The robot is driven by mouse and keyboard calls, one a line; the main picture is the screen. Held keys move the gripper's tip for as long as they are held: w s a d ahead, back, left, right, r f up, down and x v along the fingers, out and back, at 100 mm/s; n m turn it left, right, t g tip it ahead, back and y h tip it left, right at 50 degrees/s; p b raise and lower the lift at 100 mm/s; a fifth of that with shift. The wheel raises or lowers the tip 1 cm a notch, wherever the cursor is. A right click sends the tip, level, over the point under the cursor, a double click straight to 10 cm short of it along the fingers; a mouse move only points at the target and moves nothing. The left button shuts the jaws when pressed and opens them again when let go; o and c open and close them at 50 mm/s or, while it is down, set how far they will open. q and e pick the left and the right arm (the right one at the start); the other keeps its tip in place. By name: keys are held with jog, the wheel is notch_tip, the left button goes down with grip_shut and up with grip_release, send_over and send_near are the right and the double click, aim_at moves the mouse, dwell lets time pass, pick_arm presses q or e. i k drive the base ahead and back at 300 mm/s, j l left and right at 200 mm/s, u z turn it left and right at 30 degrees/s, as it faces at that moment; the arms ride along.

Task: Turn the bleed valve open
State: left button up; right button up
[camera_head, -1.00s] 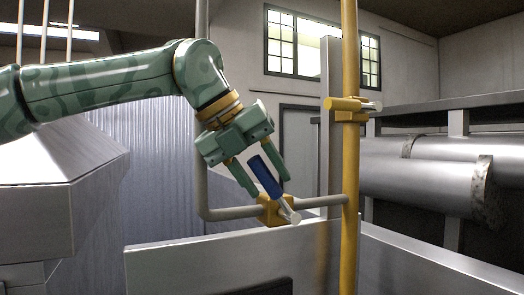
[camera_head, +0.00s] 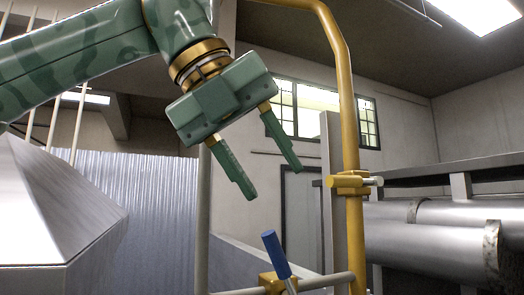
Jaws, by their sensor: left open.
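The valve has a blue lever handle (camera_head: 275,253) on a short metal stem, fixed to a yellow valve body (camera_head: 270,284) on the grey pipe at the bottom of the view. The handle is tilted, its top leaning left. The lower part of the valve is near the picture's bottom edge. My left gripper (camera_head: 273,181) is above the handle in the picture, fingers spread and pointing down to the right. It is empty and apart from the handle. My right gripper is not in view.
A yellow upright pipe (camera_head: 354,235) stands right of the valve, with a yellow fitting (camera_head: 347,184) on it. Large silver pipes (camera_head: 430,240) run along the right. A grey metal housing (camera_head: 50,210) is at the left. A grey vertical pipe (camera_head: 203,220) stands left of the valve.

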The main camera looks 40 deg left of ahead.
aim_at(277, 258)
jog(key=k+l, duration=0.35)
jog(key=l, duration=0.15)
jog(key=k+l, duration=0.4)
